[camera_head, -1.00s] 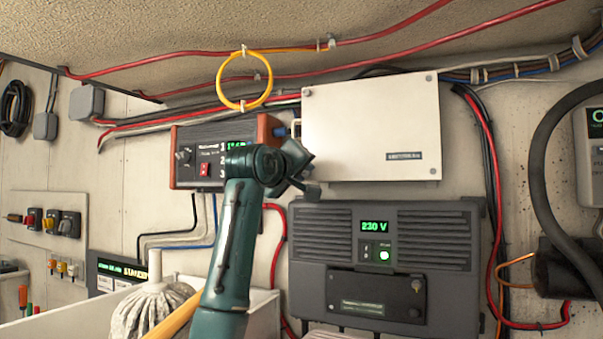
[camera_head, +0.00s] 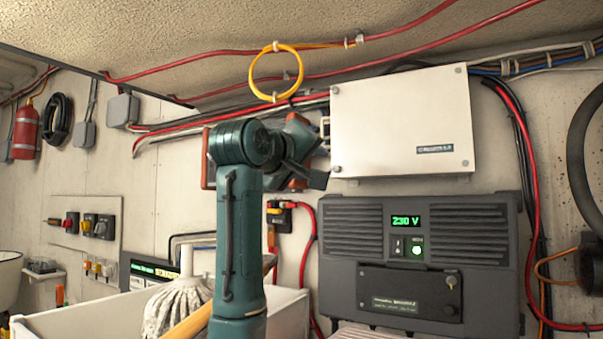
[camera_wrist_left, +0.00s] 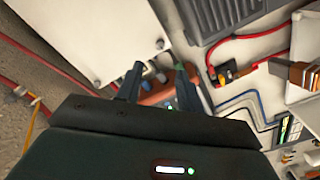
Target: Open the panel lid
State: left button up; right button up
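The panel is a white flat box with a dark label, and its lid (camera_head: 400,120) is closed on the back wall in the head view. A small pale handle (camera_head: 325,128) sticks out at its left edge. My left gripper (camera_head: 312,160) is just left of the lid's lower left side, close to the handle. The left wrist view shows the lid (camera_wrist_left: 90,30) at upper left and the two fingers (camera_wrist_left: 158,84) spread at its edge. A small greenish-grey part shows near the gap; I cannot tell whether a finger touches it. My right gripper is not in view.
A dark inverter unit (camera_head: 420,250) reading 230 V hangs below the lid. Red cables (camera_head: 530,180) run right of the lid, and a yellow cable loop (camera_head: 275,73) hangs above left.

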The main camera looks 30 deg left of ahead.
aim_at(418, 122)
jog(key=k+l, duration=0.1)
jog(key=k, duration=0.9)
